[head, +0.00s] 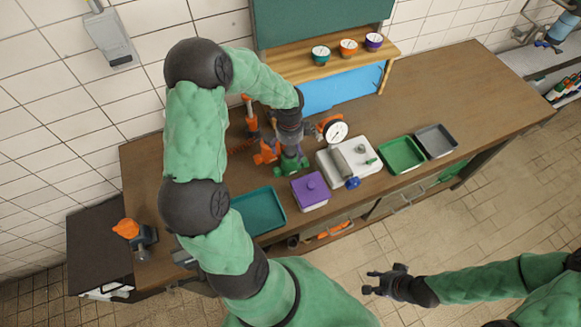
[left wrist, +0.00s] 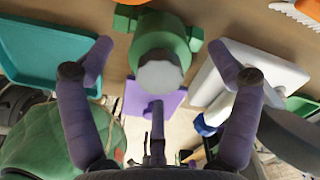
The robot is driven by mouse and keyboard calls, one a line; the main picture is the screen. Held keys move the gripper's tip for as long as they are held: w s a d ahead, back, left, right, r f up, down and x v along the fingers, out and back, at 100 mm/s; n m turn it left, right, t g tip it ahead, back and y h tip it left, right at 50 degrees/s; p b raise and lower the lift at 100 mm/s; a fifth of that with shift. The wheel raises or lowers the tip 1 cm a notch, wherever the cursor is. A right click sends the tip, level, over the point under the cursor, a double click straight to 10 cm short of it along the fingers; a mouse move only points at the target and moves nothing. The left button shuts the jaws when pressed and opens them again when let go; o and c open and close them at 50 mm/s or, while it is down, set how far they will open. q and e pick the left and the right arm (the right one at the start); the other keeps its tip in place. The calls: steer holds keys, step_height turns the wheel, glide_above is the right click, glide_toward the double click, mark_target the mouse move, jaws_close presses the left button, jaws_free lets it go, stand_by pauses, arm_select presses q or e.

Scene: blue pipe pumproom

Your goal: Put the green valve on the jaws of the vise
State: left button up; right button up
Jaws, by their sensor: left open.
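The green valve (left wrist: 158,35) lies on the workbench, its pale round end facing the left wrist camera. It also shows in the head view (head: 291,168), partly hidden under my left gripper (head: 291,150). In the left wrist view my left gripper's fingers (left wrist: 160,72) are spread apart, one on each side of the valve, with gaps to it. A blue-grey device with an orange part on top (head: 144,238), at the bench's left end, looks like the vise; its jaws are not clear. My right gripper (head: 369,282) hangs off the bench front, fingers apart and empty.
A teal tray (head: 262,212), purple box (head: 310,190), white block with a grey cylinder (head: 330,163), green tray (head: 402,155) and grey tray (head: 436,141) stand nearby. Orange parts (head: 266,153) and a dial gauge (head: 335,131) flank my left gripper.

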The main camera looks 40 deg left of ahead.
arm_select(q)
steer(key=f, duration=0.5)
steer(key=shift+d, duration=0.2)
steer(key=shift+r, duration=0.1)
steer(key=c, duration=1.7)
steer(key=shift+c, duration=0.2)
steer(key=shift+w+r, duration=0.1)
steer(key=shift+r, duration=0.45)
step_height(320, 180, up, 2)
steer(key=shift+r, duration=0.2)
steer(key=s+d+r, duration=0.2)
steer(key=r, duration=0.1)
steer(key=s+d+r, duration=0.1)
steer(key=r, duration=0.1)
steer(key=shift+s+r, duration=0.1)
steer(key=shift+s, duration=0.15)
steer(key=s+d+r, duration=0.4)
steer(key=s+d, duration=0.2)
steer(key=s, duration=0.1)
steer(key=shift+d+r, duration=0.15)
